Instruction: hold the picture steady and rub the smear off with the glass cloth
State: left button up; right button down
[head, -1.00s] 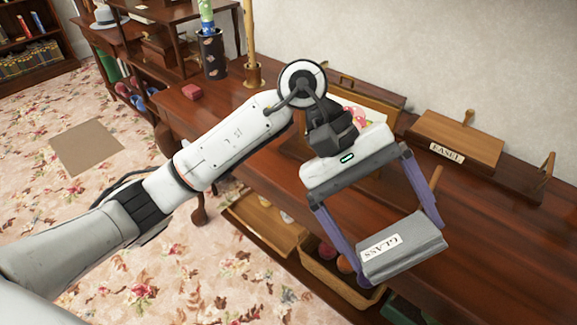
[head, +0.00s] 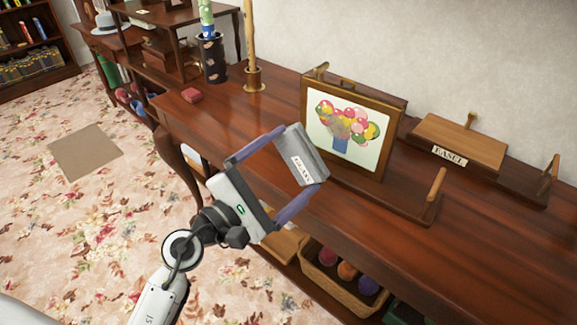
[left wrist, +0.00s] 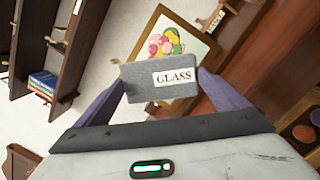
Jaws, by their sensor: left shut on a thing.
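The framed picture (head: 372,175) stands upright on the dark wooden table, leaning in its holder, and shows a bunch of coloured balloons or flowers. A greyish-brown smear (head: 339,127) lies over the middle of the image. My left gripper (head: 289,173) is shut on the grey glass cloth (head: 312,151), a block labelled GLASS, and holds it in front of the picture's lower left, apart from it as far as I can tell. The left wrist view shows the cloth (left wrist: 145,83) between the fingers, with the picture (left wrist: 203,48) partly hidden behind it. My right gripper is not in view.
An easel stand (head: 460,141) labelled EASEL sits right of the picture. A peg (head: 436,184) rises at the picture's front right. A basket of balls (head: 340,285) is below the table.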

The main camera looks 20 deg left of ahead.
pick_arm(q)
jog(key=shift+w+a, duration=0.15)
jog(key=shift+w, duration=0.05)
jog(key=shift+x, duration=1.15)
jog(key=shift+w+d+f, duration=0.1)
jog(key=shift+w+d, duration=0.05)
jog(key=shift+w, duration=0.4)
jog(key=shift+w+d+f, duration=0.1)
jog(key=shift+w, duration=0.5)
